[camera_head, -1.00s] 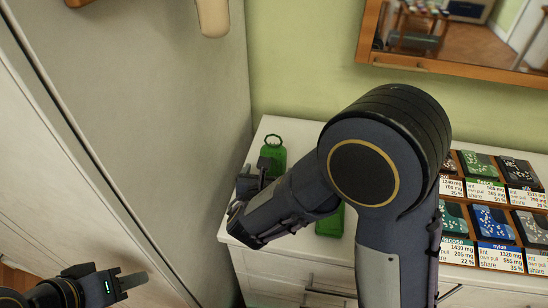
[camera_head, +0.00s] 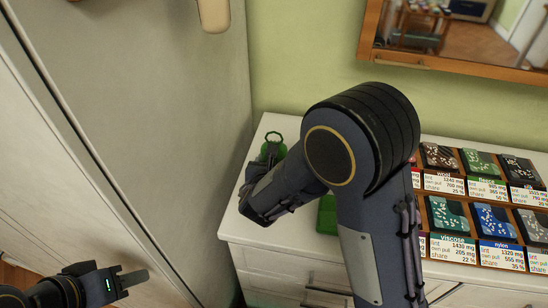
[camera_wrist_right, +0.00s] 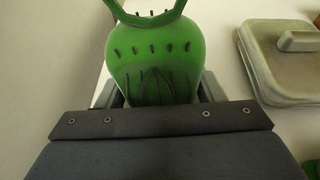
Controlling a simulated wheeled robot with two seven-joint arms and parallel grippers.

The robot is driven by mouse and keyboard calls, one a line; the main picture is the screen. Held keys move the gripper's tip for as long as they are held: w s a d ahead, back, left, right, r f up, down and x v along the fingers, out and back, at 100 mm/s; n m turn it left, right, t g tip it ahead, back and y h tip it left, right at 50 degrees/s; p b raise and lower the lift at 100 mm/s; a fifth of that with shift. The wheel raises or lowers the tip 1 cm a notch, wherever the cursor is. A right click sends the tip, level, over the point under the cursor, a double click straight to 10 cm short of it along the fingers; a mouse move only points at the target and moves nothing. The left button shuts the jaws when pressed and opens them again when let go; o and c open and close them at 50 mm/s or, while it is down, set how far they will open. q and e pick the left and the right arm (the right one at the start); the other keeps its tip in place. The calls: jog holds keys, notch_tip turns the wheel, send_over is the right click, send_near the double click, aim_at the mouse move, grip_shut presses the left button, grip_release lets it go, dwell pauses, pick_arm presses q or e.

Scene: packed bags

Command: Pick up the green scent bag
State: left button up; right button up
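The green scent bag (camera_head: 273,148), with a ring-shaped loop on top, stands on the white cabinet top near the door-side wall. In the right wrist view the bag (camera_wrist_right: 152,60) fills the space between my right fingers, its loop at the top of the picture. My right gripper (camera_head: 262,166) is at the bag, with one finger on each side and set wide apart; I see no clear squeeze on it. The arm hides part of the bag in the head view.
Another green item (camera_head: 327,214) lies near the cabinet's (camera_head: 300,250) front edge, partly behind my right arm. A grey lidded box (camera_wrist_right: 285,62) is beside the bag in the wrist view. A display (camera_head: 485,205) of colored packets with labels is at the right.

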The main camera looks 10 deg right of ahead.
aim_at(262, 148)
jog(key=shift+c, duration=1.1)
jog(key=shift+r, duration=0.55)
notch_tip(262, 148, up, 2)
jog(key=shift+r+p, duration=0.15)
jog(key=shift+p, duration=0.35)
jog(key=s+a+r, duration=0.1)
jog(key=r, duration=0.1)
jog(key=s+a+r+p, duration=0.1)
jog(key=r, duration=0.1)
jog(key=s+a+r, duration=0.1)
jog(key=s+r, duration=0.1)
jog(key=shift+a+r+p, duration=0.15)
jog(key=shift+a+p, duration=0.15)
jog(key=shift+p, duration=0.1)
jog(key=s+a+r, duration=0.3)
jog(key=s+a, duration=0.2)
jog(key=s, duration=0.1)
jog(key=shift+s+a+r, duration=0.15)
jog(key=shift+s+a, duration=0.1)
jog(key=shift+a, duration=0.1)
